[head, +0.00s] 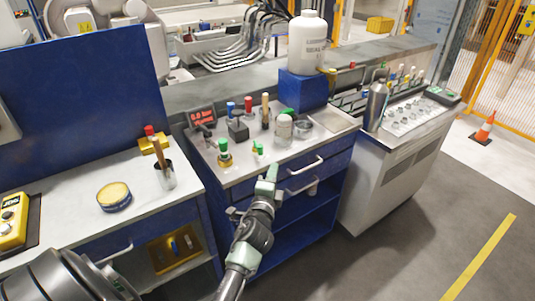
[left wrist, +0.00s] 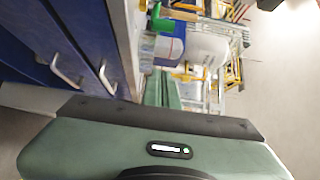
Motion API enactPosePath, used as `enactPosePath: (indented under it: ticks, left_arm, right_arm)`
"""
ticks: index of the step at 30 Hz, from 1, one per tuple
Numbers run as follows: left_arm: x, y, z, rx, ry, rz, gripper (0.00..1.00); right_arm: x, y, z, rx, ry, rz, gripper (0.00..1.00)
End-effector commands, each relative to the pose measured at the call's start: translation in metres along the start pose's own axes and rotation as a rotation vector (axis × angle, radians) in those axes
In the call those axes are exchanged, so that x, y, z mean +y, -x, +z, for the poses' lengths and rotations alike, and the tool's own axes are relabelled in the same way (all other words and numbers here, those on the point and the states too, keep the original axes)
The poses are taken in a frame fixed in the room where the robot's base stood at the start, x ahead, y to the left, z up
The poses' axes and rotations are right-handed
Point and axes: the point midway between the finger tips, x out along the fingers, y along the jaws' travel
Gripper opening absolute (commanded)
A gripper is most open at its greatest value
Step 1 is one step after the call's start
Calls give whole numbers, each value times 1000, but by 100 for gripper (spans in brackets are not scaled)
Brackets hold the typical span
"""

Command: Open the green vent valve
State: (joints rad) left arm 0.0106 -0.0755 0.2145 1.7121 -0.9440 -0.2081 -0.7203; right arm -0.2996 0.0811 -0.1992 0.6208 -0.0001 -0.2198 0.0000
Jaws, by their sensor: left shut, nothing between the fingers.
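Two green-topped fittings with brass-coloured parts stand on the blue cabinet's top in the head view. One green fitting (head: 224,153) is at the left; a smaller green fitting (head: 258,149) is near the front edge. I cannot tell for sure which is the vent valve. My left gripper (head: 271,173) is shut and empty, at the cabinet's front edge, just in front of the smaller fitting and seemingly apart from it. In the left wrist view, the shut fingers (left wrist: 161,88) point toward the bench items, with a green handle (left wrist: 160,20) above them. My right gripper is not in view.
The blue cabinet (head: 323,212) has drawer handles close to my left gripper. A white bench (head: 75,215) is at the left; open floor lies at the right.

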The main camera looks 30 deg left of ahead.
Motion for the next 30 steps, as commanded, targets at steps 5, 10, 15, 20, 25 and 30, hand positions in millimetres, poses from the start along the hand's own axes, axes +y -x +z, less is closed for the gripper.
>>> enactPosePath:
  ticks: [5, 10, 15, 20, 25, 30]
  left_arm:
    - [-2, -28, 0, 0, 3, -2, 0]
    - [-2, -64, 0, 1, 4, -2, 0]
    - [-1, -95, -1, 1, 6, -2, 0]
    - [-3, -88, 21, 1, 3, 1, 0]
    - [-2, -83, 34, 2, 5, 0, 0]
    - [0, -82, 38, 2, 6, -1, 0]
  right_arm:
    - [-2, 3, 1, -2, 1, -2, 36]
    - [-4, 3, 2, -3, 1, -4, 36]
    - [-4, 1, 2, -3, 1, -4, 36]
    - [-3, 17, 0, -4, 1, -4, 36]
    - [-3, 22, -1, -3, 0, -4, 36]
    - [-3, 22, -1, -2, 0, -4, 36]
